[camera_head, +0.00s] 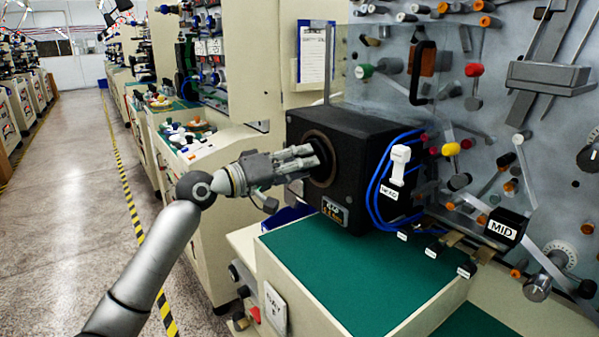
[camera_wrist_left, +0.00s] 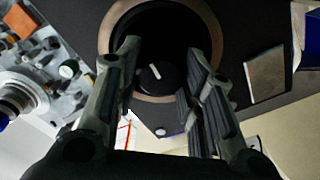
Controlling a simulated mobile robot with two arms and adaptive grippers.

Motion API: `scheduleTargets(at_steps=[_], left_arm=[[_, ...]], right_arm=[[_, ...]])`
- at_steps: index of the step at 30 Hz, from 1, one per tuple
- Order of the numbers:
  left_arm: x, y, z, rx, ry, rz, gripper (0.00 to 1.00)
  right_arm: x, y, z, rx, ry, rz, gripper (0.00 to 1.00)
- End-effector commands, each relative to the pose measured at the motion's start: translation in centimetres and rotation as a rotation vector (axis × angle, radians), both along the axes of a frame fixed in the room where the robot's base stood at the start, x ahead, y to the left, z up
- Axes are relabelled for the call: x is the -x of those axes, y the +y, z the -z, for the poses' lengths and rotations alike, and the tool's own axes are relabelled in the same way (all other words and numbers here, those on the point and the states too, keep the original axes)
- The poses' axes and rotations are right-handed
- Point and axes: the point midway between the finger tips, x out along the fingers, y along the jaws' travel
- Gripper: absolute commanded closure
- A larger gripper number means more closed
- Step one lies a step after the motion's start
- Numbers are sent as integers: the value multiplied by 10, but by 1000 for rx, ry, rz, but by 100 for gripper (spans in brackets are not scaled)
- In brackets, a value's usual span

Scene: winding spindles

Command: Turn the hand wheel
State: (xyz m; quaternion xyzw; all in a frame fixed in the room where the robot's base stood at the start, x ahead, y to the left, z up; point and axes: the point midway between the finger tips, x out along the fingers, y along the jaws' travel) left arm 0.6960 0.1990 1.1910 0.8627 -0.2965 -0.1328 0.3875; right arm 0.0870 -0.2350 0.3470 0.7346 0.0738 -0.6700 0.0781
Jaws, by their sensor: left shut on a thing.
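A small round black hand wheel (camera_wrist_left: 155,80) with a white mark sits inside a round recess with a brown ring (camera_wrist_left: 215,30). The recess is in the side of a black box (camera_head: 375,165) on the machine. My left gripper (camera_head: 318,160) reaches into this recess from the left. In the left wrist view its fingers (camera_wrist_left: 163,52) stand on either side of the hand wheel and are shut on it. In the head view the fingers hide the wheel. My right gripper is in neither view.
A green-topped bench (camera_head: 350,280) lies below the box. Blue cables (camera_head: 378,185) and a white switch (camera_head: 399,165) are on the box's right side. A panel of rollers and levers (camera_head: 475,70) rises behind. The aisle floor (camera_head: 75,200) at left is clear.

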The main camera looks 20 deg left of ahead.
Motion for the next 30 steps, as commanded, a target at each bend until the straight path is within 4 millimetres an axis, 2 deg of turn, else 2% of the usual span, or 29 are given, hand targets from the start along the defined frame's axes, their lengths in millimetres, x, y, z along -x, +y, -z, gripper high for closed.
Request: scheduleTargets(at_steps=[3, 12, 29, 30], left_arm=[[0, 0, 4, -61, -42, 1, 88], [0, -1, 3, -150, -109, 2, 88], [0, -1, 3, -168, -122, 3, 88], [0, -1, 3, -168, -122, 3, 59]], right_arm=[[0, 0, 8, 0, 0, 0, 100], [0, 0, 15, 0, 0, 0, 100], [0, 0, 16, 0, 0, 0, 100], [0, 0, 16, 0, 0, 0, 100]])
